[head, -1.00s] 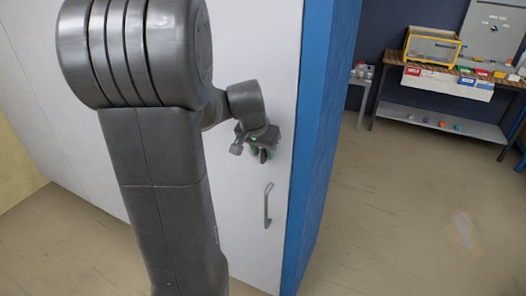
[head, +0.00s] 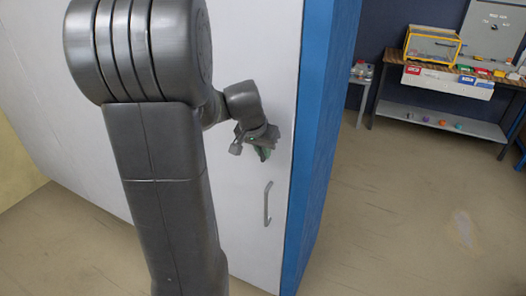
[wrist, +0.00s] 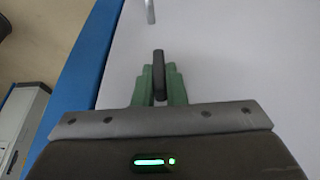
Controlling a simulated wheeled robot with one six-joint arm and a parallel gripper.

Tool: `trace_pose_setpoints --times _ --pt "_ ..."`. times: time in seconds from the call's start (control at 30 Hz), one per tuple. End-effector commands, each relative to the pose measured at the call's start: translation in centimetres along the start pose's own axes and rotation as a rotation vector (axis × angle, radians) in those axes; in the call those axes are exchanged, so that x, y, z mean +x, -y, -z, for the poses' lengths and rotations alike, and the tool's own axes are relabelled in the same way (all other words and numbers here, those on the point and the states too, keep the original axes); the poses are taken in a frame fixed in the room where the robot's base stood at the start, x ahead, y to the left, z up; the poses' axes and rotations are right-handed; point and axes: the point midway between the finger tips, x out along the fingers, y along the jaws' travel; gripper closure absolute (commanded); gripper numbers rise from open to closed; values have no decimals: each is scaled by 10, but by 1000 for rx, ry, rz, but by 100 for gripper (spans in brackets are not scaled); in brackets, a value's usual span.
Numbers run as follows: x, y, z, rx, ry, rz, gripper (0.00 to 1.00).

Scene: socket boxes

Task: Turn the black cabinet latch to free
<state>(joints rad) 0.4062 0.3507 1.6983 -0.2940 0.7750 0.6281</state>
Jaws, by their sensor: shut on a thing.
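The black cabinet latch (wrist: 158,72) is on the white cabinet door (wrist: 230,60). In the wrist view it is a short dark bar whose long side runs up the picture, towards the metal door handle (wrist: 151,10). My gripper (wrist: 159,88) has its green fingers on both sides of the latch, shut on it. In the head view my gripper (head: 263,151) is at the door, above the handle (head: 267,204) and near the blue cabinet side (head: 321,130). The latch is hidden there behind the fingers.
My arm covers much of the door in the head view. A workbench (head: 440,75) with a yellow-framed box (head: 432,46) and small coloured items stands at the back right. The floor (head: 420,210) right of the cabinet is clear.

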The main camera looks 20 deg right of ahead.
Motion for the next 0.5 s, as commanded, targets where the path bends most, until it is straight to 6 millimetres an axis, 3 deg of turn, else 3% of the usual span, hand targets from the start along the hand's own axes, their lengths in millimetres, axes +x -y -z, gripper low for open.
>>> trace_pose_setpoints --times 0.5 --pt "5 7 -2 -154 -3 -361 100"
